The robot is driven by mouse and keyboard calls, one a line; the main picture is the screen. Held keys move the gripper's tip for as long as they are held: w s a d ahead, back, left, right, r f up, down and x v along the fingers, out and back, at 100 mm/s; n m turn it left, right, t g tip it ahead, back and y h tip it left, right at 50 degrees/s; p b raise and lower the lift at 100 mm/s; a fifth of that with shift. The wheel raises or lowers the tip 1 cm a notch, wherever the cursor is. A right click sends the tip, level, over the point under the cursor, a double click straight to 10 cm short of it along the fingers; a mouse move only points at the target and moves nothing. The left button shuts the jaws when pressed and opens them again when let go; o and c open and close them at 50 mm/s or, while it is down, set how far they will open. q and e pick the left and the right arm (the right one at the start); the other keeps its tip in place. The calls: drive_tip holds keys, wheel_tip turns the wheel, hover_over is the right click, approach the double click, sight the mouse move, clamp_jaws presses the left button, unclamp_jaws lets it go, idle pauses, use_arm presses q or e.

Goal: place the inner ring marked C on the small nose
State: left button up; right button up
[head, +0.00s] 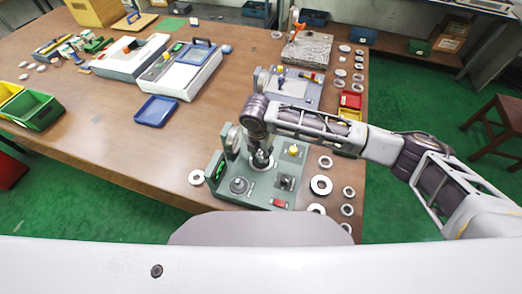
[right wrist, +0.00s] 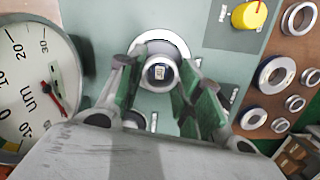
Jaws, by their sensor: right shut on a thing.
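My right gripper (head: 262,157) points down over the green-grey bench device (head: 228,192). In the right wrist view its green-padded fingers (right wrist: 160,84) are closed around a small round metal piece (right wrist: 159,72), which I take to be the inner ring. A dark centre with a small pale label shows there; I cannot read a letter C. A wide pale flange (right wrist: 166,37) lies around and below it. The fingers hide most of the ring and the small nose, so I cannot tell whether the ring is seated. My left gripper is not in view.
A dial gauge (right wrist: 30,85) stands close beside the right gripper, and a yellow knob (right wrist: 250,15) is on the device's other side. Several loose rings (head: 321,185) lie right of the device. A blue tray (head: 157,110) is farther left, with bare tabletop around it.

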sight(261, 156)
drive_tip(key=shift+f+b, duration=0.4)
drive_tip(key=shift+f, duration=1.3)
drive_tip(key=o, duration=1.1)
wheel_tip(261, 156, up, 12)
drive_tip(key=s, duration=0.1)
drive_tip(key=shift+a, duration=0.35)
drive_tip(key=shift+s, duration=0.1)
idle(0.4)
